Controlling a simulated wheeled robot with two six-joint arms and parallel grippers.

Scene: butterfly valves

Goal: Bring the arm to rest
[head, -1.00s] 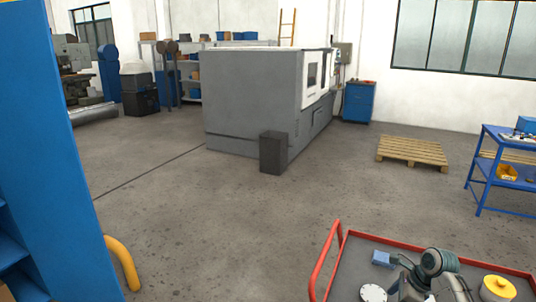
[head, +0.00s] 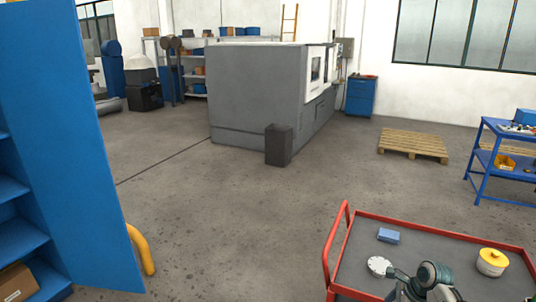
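No gripper of mine shows clearly in the head view. A grey-green rounded part with dark links (head: 435,275) sits low in the picture, in front of the red-rimmed cart; it looks like a piece of my own arm, and its end is cut off or hidden. On the cart lie a pale round disc (head: 380,266), a small blue block (head: 388,235) and a yellow-topped round canister (head: 492,262). I cannot tell whether the dark links touch the disc.
The red cart (head: 440,228) fills the lower right. A blue cabinet (head: 60,130) with shelves stands close at the left, beside a yellow curved rail (head: 141,250). A grey machine (head: 255,95), a pallet (head: 412,144) and a blue bench (head: 483,160) stand farther back. The floor between is clear.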

